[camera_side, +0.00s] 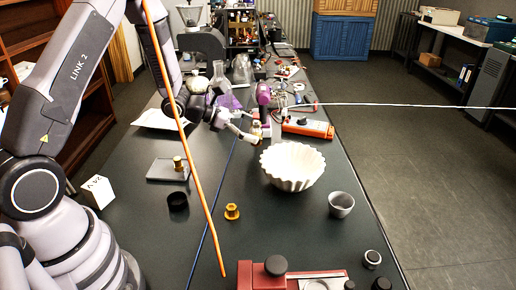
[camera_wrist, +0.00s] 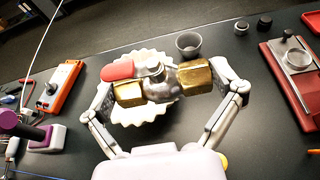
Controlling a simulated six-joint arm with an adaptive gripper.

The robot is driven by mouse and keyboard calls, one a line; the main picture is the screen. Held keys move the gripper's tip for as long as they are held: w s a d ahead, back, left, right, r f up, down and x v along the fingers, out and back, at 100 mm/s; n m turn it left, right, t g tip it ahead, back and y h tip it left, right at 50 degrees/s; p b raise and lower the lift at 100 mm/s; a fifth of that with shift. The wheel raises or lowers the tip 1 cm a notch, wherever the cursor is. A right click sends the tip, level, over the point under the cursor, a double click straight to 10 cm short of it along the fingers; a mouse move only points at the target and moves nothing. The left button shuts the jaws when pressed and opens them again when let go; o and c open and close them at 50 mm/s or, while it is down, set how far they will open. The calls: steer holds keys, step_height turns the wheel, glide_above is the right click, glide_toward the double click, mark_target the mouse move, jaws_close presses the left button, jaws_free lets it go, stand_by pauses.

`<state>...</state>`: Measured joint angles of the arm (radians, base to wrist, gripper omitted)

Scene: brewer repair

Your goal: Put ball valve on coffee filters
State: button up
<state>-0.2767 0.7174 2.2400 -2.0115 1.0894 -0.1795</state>
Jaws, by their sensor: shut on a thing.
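In the side view my gripper (camera_side: 252,131) is small, at the far left rim of the white fluted coffee filters (camera_side: 293,167), and holds the valve raised. In the wrist view the valve covers part of the filters (camera_wrist: 145,112), which show behind and below it. I cannot tell the exact gap between valve and filters.
A grey cup (camera_side: 341,204) stands right of the filters, and an orange multimeter (camera_side: 308,128) lies behind them. An orange cable (camera_side: 185,140) crosses the side view.

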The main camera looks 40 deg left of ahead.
steer(key=w+d+f, duration=0.2)
steer(key=w+f, duration=0.2)
steer(key=w, duration=0.5)
glide_above(291, 159)
steer(key=f, duration=0.4)
steer(key=shift+s+f, duration=0.35)
steer(key=shift+w+d+f, duration=0.1)
steer(key=shift+w+f, duration=0.25)
steer(key=shift+f, duration=1.6)
steer(key=o, duration=0.9)
steer(key=shift+f, duration=0.15)
